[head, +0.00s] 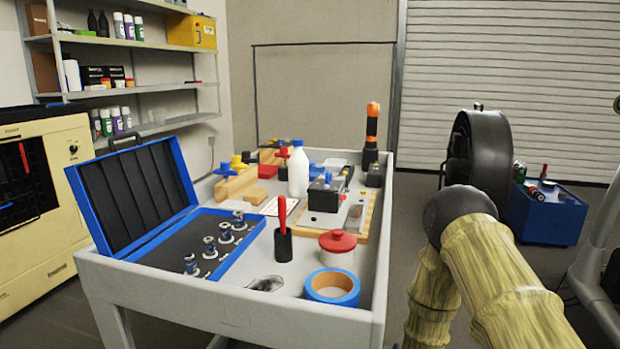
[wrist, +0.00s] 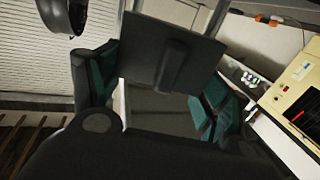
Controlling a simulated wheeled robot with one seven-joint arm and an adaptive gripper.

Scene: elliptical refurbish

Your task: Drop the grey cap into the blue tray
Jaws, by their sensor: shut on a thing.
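In the wrist view, my gripper (wrist: 158,95) has dark fingers with teal pads, set wide apart. It is shut on the grey cap (wrist: 145,45), a dark grey, flat, squarish piece with a raised block on its face. The cap is held off any surface. In the head view my arm reaches up at the right, but the gripper and cap are hidden. A blue box-like tray (head: 543,226) stands low on the floor at the right, beyond my arm, with several small items on top. It is not seen in the wrist view.
A black wheel (head: 481,155) of a machine stands just beyond my arm. A grey workbench (head: 230,309) at the left carries an open blue case (head: 172,233), a white bottle (head: 298,172), blue tape (head: 332,287) and other items. A machine frame (head: 600,240) stands at the far right.

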